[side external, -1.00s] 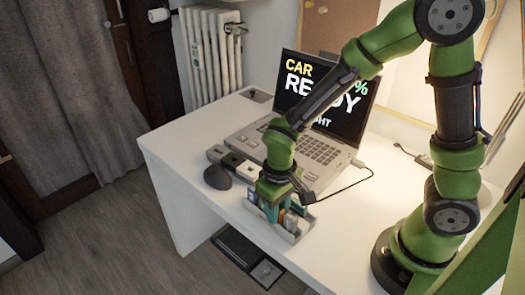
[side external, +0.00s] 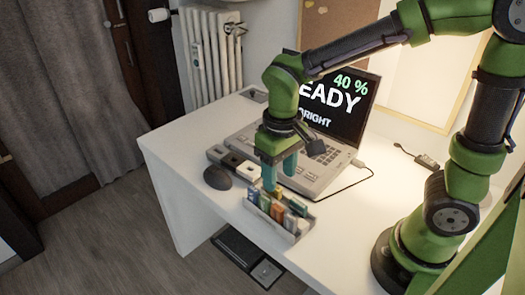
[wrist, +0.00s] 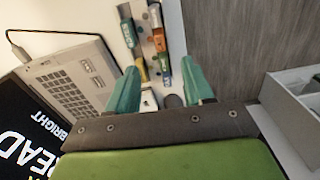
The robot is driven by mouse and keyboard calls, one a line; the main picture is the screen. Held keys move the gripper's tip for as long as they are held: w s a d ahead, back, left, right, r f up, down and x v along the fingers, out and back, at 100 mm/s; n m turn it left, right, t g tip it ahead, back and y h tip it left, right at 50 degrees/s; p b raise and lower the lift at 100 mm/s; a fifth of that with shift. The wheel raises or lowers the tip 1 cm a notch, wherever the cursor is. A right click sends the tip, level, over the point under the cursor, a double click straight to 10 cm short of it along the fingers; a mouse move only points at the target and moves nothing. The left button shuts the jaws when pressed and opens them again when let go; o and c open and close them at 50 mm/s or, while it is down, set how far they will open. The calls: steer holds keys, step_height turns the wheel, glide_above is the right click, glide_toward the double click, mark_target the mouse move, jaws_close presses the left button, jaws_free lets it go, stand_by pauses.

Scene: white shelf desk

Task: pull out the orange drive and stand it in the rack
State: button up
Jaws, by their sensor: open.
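The grey rack (side external: 291,235) stands near the desk's front edge, with several small coloured drives in or against it. The orange drive (side external: 277,212) is among them, beside a blue one; it also shows in the wrist view (wrist: 158,41). I cannot tell how deep it sits. My gripper (side external: 281,180) hangs above the rack's left end, fingers pointing down, open and empty. In the wrist view its teal fingertips (wrist: 160,66) are spread, with a yellow drive (wrist: 142,69) and a blue drive (wrist: 163,66) seen between them.
The open laptop (side external: 300,160) stands behind the rack, its cable running right. The front left desktop is clear. The floor lies beyond the front edge.

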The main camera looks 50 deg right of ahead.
step_height(320, 180, up, 5)
steer(key=shift+r, duration=0.2)
stand_by(0.3)
steer(key=s+d+r+m+t+y, duration=0.2)
steer(key=s+d+r+m+t, duration=0.1)
steer(key=s+d+t, duration=0.2)
steer(key=shift+s+d+r+t, duration=0.35)
steer(key=shift+d+t, duration=0.65)
steer(key=shift+t, duration=0.1)
